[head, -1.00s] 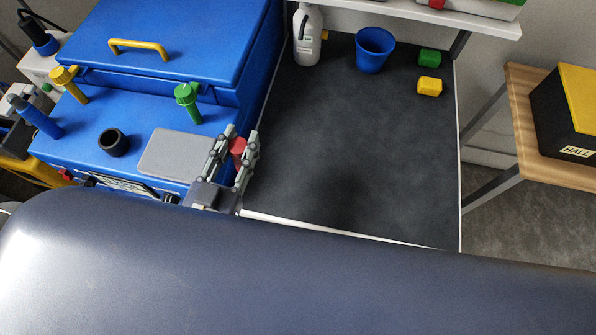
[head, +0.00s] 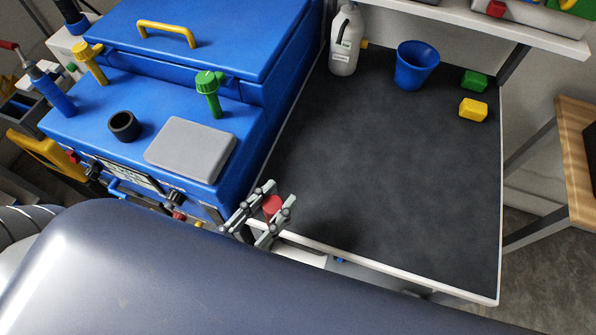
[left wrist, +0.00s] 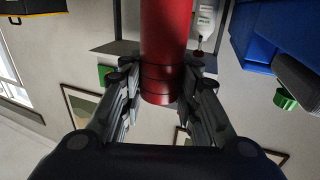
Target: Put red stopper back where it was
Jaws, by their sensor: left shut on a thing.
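The red stopper (head: 272,206) is between the fingers of my left gripper (head: 279,195), which is shut on it. In the head view they are at the front left of the dark table, right of the blue machine's front corner. In the left wrist view the red stopper (left wrist: 166,45) shows as a long red cylinder with dark rings near one end, and my left gripper (left wrist: 163,82) grips it from both sides. On the blue machine (head: 222,150) stands an empty black round socket (head: 125,127), left of a grey pad (head: 190,149). My right gripper is not in view.
Yellow (head: 90,62), green (head: 210,93) and blue (head: 51,91) upright pieces stand around the socket. A white bottle (head: 345,45), blue cup (head: 415,65), green block (head: 474,79) and yellow block (head: 473,109) stand at the table's back. The table's middle is clear.

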